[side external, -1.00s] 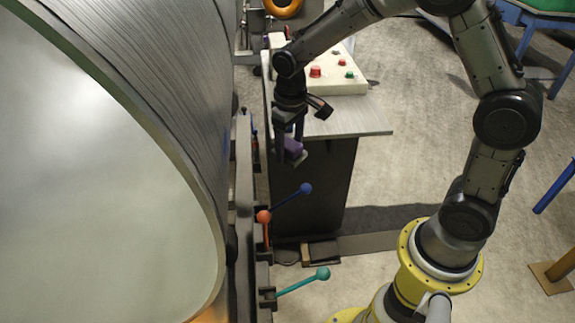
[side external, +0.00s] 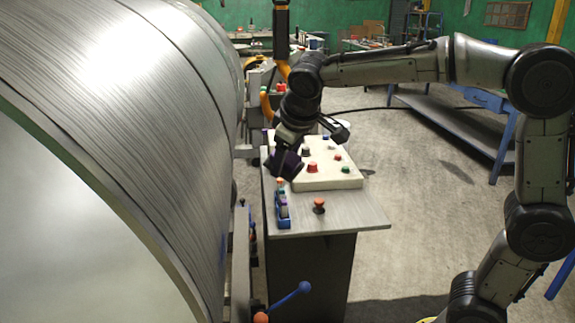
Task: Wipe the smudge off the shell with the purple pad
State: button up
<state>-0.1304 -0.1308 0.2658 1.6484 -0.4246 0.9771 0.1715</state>
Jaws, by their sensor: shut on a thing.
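The shell (side external: 150,110) is a large ribbed grey metal cylinder filling the left of the side external view. I cannot make out a smudge on its visible surface. My gripper (side external: 284,164) hangs over the far part of the table, just right of the shell and apart from it. It is shut on the purple pad (side external: 287,163), which shows only as a dark purple patch at the fingertips. Most of the pad is hidden by the fingers and shadow.
A cream control box (side external: 328,177) with coloured buttons sits on the grey table (side external: 350,215). A blue rack (side external: 283,219) and a red-topped knob (side external: 319,206) stand nearby. A blue-knobbed lever (side external: 304,287) sticks out below. Open floor lies to the right.

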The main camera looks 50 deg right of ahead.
jog(key=shift+w+r+n+t, duration=0.1)
jog(key=shift+r+n+t, duration=0.05)
jog(key=shift+n+t, duration=0.4)
jog(key=shift+w+r+n+t, duration=0.1)
jog(key=shift+r+n+t, duration=0.05)
jog(key=shift+n+t, duration=0.4)
jog(key=s+a+n+t+y, duration=0.5)
jog(key=s+a+n+y, duration=0.95)
jog(key=s+a, duration=0.45)
jog(key=y, duration=0.1)
send_near(219, 275)
jog(key=shift+m, duration=0.45)
jog(key=shift+x, duration=2.15)
jog(key=shift+x, duration=1)
